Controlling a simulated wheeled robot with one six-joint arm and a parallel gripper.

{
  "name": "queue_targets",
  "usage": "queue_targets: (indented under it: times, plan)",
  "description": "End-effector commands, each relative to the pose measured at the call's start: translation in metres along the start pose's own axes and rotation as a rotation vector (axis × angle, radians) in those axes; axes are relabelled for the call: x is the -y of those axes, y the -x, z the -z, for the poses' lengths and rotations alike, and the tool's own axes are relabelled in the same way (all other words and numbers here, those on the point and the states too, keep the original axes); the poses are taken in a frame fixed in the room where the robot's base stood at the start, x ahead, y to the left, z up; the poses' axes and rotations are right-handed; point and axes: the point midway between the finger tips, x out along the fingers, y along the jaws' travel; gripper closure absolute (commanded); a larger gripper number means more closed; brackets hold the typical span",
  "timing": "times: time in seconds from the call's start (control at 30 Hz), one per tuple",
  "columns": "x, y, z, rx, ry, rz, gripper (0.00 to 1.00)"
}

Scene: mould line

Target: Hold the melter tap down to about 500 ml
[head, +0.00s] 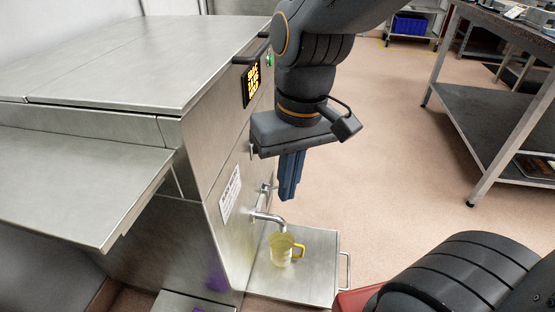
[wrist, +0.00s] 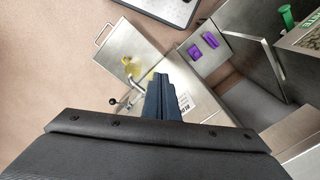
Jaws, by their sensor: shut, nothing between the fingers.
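The melter (head: 190,130) is a large steel cabinet on the left in the head view. Its metal tap (head: 268,217) sticks out low on the front face; in the wrist view the tap (wrist: 134,82) shows with a dark round knob at its lever end. A clear jug with a yellow handle (head: 283,250) stands under the spout on a steel shelf (head: 313,268). Its fill level is too small to read. My gripper (head: 288,196) is shut and empty, pointing down above the tap and apart from it. Its blue fingers (wrist: 163,82) also show in the wrist view.
A lit yellow display (head: 251,85) and a white label (head: 230,194) are on the melter front. A steel table (head: 500,110) stands at the right, with open floor (head: 400,150) between. Purple items (wrist: 203,46) lie on a steel plate in the wrist view.

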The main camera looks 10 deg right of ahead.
Motion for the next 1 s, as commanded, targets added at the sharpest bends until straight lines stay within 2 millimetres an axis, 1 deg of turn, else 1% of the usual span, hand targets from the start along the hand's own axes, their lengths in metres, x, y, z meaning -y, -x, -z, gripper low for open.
queue_targets:
  times: [0.07, 0.17, 0.2, 0.27, 0.3, 0.37, 0.4, 0.5, 0.57, 0.6, 0.7, 0.8, 0.9, 1.0]
  plan:
    - [0.001, -0.006, 0.018, -0.027, -0.024, 0.022, 1.00]
    - [0.000, -0.019, 0.054, -0.093, -0.071, 0.052, 1.00]
    - [-0.002, -0.026, 0.070, -0.124, -0.094, 0.060, 1.00]
    - [-0.009, -0.037, 0.094, -0.173, -0.133, 0.064, 1.00]
    - [-0.015, -0.044, 0.108, -0.204, -0.160, 0.062, 1.00]
    - [-0.027, -0.056, 0.129, -0.251, -0.202, 0.050, 1.00]
    - [-0.036, -0.064, 0.142, -0.281, -0.232, 0.037, 1.00]
    - [-0.063, -0.086, 0.169, -0.350, -0.303, -0.012, 1.00]
    - [-0.076, -0.101, 0.183, -0.385, -0.338, -0.048, 1.00]
    - [-0.082, -0.112, 0.192, -0.404, -0.359, -0.072, 1.00]
    - [-0.090, -0.141, 0.210, -0.440, -0.403, -0.136, 1.00]
    - [-0.096, -0.164, 0.218, -0.456, -0.439, -0.205, 1.00]
    - [-0.102, -0.181, 0.220, -0.460, -0.462, -0.262, 1.00]
    - [-0.106, -0.190, 0.219, -0.460, -0.477, -0.300, 1.00]
